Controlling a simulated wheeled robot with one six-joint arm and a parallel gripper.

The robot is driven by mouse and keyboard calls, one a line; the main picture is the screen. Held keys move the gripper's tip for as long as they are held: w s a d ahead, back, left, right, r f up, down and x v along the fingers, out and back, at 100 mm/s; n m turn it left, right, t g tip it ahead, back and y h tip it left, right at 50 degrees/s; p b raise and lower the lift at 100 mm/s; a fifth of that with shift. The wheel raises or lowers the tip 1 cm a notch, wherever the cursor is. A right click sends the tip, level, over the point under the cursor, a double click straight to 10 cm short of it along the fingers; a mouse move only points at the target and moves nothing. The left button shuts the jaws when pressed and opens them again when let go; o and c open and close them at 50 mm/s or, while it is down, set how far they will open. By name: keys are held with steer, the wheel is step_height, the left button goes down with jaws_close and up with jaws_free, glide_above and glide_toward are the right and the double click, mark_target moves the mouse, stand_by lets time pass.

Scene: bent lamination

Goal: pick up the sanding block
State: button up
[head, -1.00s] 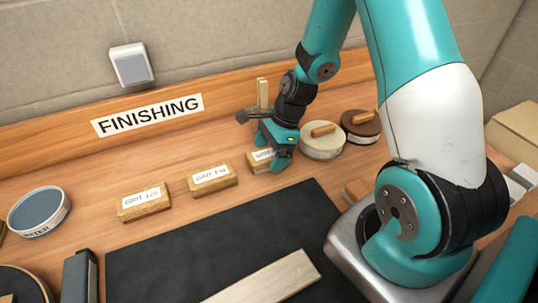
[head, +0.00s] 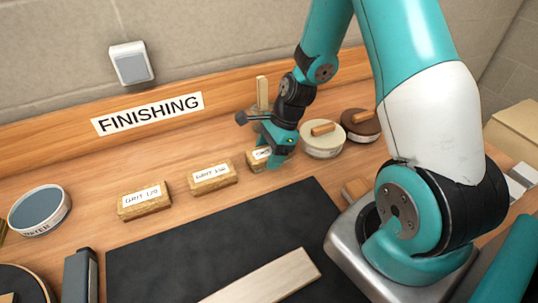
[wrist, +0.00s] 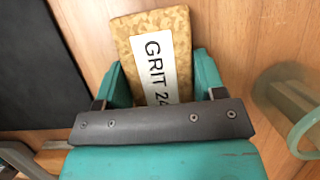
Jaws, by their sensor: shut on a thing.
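A sanding block (head: 256,161) sits between the fingers of my gripper (head: 275,158) at the right end of a row of blocks. In the wrist view the block (wrist: 183,38) is tan and speckled, with a white label starting "GRIT 24"; the rest is hidden by my gripper. My gripper (wrist: 162,80) is shut on it, one teal finger on each side. Whether the block touches the bench is not clear. Another sanding block labelled "GRIT 120" (head: 143,201) and a middle block (head: 212,177) with a similar label lie to the left.
Two round lidded containers, one cream (head: 323,142) and one dark brown (head: 362,126), stand just right of my gripper. A black mat (head: 200,250) with a pale board (head: 265,281) lies in front. A round blue-topped tin (head: 40,210) is at the left.

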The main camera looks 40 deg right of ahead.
mark_target(270, 151)
step_height(270, 151, up, 20)
steer(key=shift+r, duration=0.2)
stand_by(0.4)
steer(key=o, duration=0.3)
steer(key=shift+c, duration=1.1)
steer(key=shift+s, duration=0.1)
